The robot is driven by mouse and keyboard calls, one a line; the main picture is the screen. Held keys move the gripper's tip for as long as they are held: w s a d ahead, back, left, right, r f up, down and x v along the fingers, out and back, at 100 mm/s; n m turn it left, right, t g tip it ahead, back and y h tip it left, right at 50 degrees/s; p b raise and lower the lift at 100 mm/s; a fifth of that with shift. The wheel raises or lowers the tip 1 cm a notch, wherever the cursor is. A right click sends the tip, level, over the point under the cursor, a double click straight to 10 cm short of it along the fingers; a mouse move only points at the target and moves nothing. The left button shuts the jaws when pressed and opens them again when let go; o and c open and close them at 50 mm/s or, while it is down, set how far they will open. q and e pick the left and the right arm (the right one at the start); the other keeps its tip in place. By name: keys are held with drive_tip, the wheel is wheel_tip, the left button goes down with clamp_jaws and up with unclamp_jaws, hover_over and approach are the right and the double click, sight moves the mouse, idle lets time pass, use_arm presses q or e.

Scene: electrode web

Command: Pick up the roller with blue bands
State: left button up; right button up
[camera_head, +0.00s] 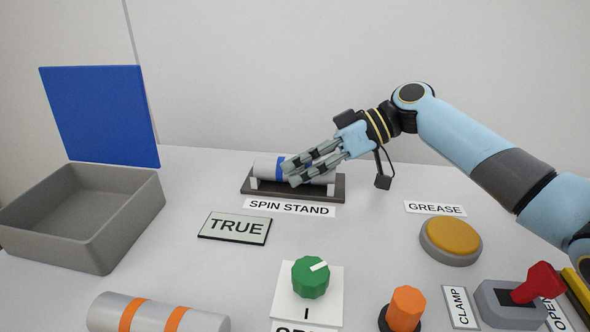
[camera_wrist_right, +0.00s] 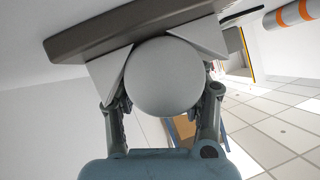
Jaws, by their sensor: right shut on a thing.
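The roller with blue bands (camera_head: 268,168) is a pale cylinder lying on the dark spin stand (camera_head: 318,193) at the back middle of the table. One blue band shows; my fingers hide part of the roller. My right gripper (camera_head: 290,172) comes from the right and is shut on the roller. In the right wrist view, the roller's round end (camera_wrist_right: 165,77) sits between my two fingers (camera_wrist_right: 163,100), with the stand's pale supports beside it. My left gripper is not in view.
A grey open bin (camera_head: 120,225) stands at left before a blue panel (camera_head: 100,115). A roller with orange bands (camera_head: 152,315) lies at the front. A green knob (camera_head: 310,277), yellow button (camera_head: 451,238), orange knob (camera_head: 405,308) and red lever (camera_head: 537,283) stand at front and right.

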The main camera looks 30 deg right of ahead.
clamp_jaws()
drive_tip(key=shift+r, duration=0.1)
wheel_tip(320, 180, up, 4)
drive_tip(key=shift+s+r+p, duration=0.15)
drive_tip(key=shift+p, duration=0.25)
drive_tip(key=s+d+r+p, duration=0.2)
drive_tip(key=s+r, duration=0.4)
drive_tip(key=s, duration=0.5)
drive_tip(key=shift+d+r+p, duration=0.15)
drive_tip(key=shift+r+p, duration=0.1)
drive_tip(key=shift+p, duration=0.45)
